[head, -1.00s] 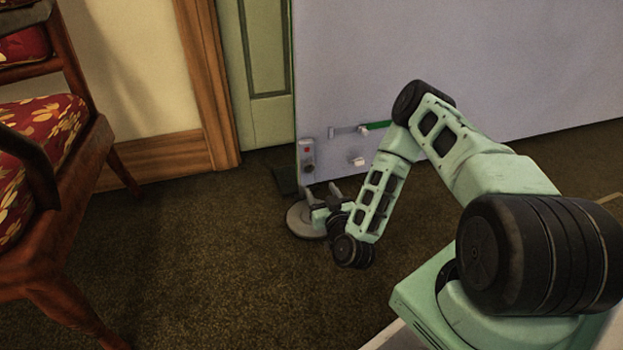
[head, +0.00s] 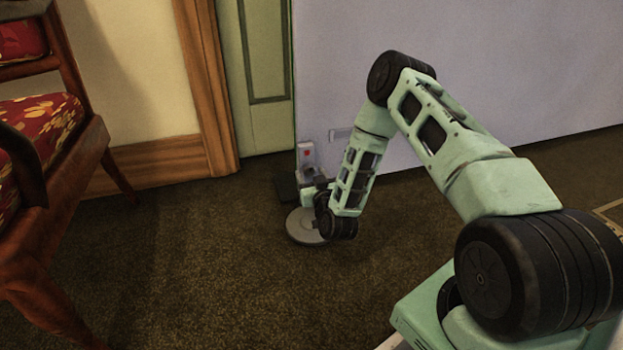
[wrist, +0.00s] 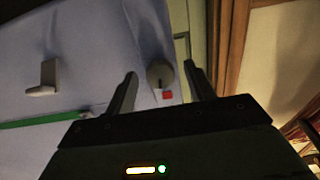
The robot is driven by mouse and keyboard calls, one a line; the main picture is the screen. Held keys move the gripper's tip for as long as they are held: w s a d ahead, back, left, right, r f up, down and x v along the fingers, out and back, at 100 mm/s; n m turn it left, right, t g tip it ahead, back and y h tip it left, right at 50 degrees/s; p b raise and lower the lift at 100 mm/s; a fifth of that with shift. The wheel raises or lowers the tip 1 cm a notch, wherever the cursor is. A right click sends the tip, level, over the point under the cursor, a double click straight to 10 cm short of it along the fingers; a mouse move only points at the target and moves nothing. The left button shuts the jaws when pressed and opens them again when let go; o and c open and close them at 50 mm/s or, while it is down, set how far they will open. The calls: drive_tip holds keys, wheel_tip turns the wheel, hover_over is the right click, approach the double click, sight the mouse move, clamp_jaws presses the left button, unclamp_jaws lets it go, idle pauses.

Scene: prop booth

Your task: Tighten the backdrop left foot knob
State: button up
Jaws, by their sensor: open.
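The backdrop (head: 480,70) is a pale lavender panel. Near its lower left edge a small grey plate (head: 306,148) carries a red mark. In the wrist view a round grey knob (wrist: 160,74) stands beside the red mark (wrist: 167,95), between my two fingers. My gripper (head: 308,180) is at the plate in the head view, low over the floor, and hides the knob there. The wrist view shows my gripper (wrist: 162,82) open, one finger on each side of the knob. I cannot tell whether either finger touches it.
A round grey disc (head: 300,230) lies on the carpet below my gripper, beside a dark foot (head: 286,187). A white peg (wrist: 43,80) and a green bar (wrist: 40,122) show on the panel. A red-cushioned chair (head: 60,190) stands left; carpet between is clear.

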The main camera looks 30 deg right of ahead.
drive_tip(key=c, duration=1)
drive_tip(key=shift+r+m+p, duration=0.1)
drive_tip(key=shift+m+p, duration=0.2)
drive_tip(key=shift+p, duration=0.1)
drive_tip(key=m+p, duration=0.3)
drive_tip(key=p, duration=0.1)
drive_tip(key=shift+r+m, duration=0.15)
drive_tip(key=shift+m, duration=0.15)
drive_tip(key=m+p, duration=0.5)
drive_tip(key=m, duration=0.1)
drive_tip(key=shift+s+a, duration=0.1)
drive_tip(key=m+p, duration=0.3)
drive_tip(key=m, duration=0.2)
drive_tip(key=shift+m, duration=0.3)
drive_tip(key=m+p, duration=0.1)
drive_tip(key=m, duration=0.3)
drive_tip(key=shift+f, duration=0.2)
drive_tip(key=shift+m, duration=0.3)
